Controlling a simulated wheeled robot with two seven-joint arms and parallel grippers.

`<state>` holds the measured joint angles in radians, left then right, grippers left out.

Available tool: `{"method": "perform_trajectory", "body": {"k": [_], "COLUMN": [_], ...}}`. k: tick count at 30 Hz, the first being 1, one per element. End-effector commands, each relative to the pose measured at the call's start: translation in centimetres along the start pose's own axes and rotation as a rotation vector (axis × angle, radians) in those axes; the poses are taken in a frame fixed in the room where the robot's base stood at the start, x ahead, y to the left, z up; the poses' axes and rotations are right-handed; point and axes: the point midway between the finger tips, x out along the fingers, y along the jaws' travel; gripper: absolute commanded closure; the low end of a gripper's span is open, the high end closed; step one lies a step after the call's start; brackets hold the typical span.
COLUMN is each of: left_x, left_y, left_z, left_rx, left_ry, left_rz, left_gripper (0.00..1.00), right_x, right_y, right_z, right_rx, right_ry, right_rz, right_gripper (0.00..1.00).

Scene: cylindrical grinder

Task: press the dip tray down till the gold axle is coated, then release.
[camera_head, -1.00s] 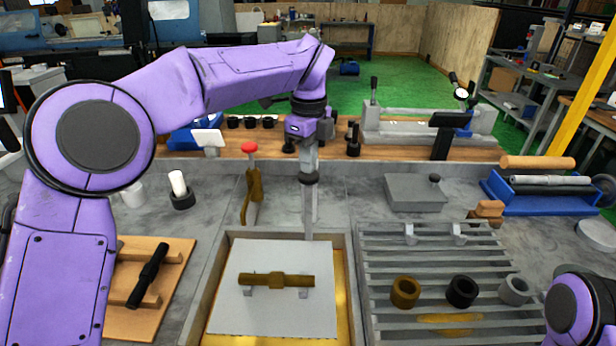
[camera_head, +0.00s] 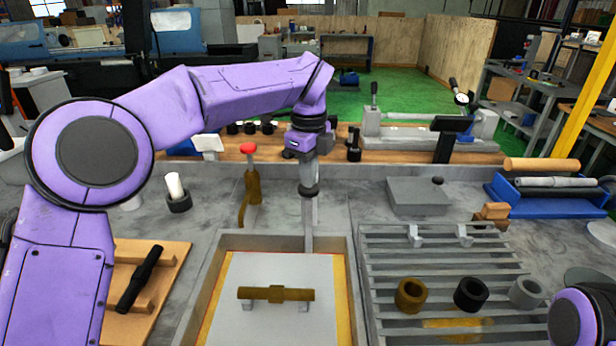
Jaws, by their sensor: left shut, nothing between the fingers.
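The dip tray is a flat light-grey plate (camera_head: 280,325) inside a shallow rectangular basin (camera_head: 226,243) at the front middle. The gold axle (camera_head: 276,294) lies level across two small grey supports on the plate. Yellow liquid shows in strips along the plate's sides. My left gripper (camera_head: 308,246) points straight down, shut and empty, its tips at the plate's back edge. Whether the tips touch the plate is hard to tell. The axle looks dull gold-brown and stands above the plate. My right gripper is out of view; only part of my right arm shows at the lower right.
A brass post with a red knob (camera_head: 248,148) stands behind the basin, left of my gripper. A slatted rack (camera_head: 385,262) with gold, black and grey rings lies to the right. A wooden stand with a black shaft (camera_head: 140,278) lies to the left.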

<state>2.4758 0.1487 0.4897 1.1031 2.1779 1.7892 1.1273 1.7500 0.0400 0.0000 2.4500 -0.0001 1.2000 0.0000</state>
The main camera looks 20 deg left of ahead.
Motion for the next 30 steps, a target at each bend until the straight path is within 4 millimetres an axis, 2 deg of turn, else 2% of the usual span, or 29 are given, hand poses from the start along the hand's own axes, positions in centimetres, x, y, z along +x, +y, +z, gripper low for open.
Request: {"method": "perform_trajectory", "body": {"k": [1, 30], "left_x": [0.6, 4.5], "left_y": [0.1, 0.1], "left_z": [0.0, -0.1], "left_rx": [0.000, 0.000], "left_ry": [0.001, 0.001], "left_rz": [0.004, 0.005], "left_gripper": [1.00, 1.00], "right_x": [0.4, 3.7], "right_y": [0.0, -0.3], "right_z": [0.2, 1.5], "right_rx": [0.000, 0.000], "right_ry": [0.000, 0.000], "right_rz": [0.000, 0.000], "right_gripper": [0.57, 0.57]}}
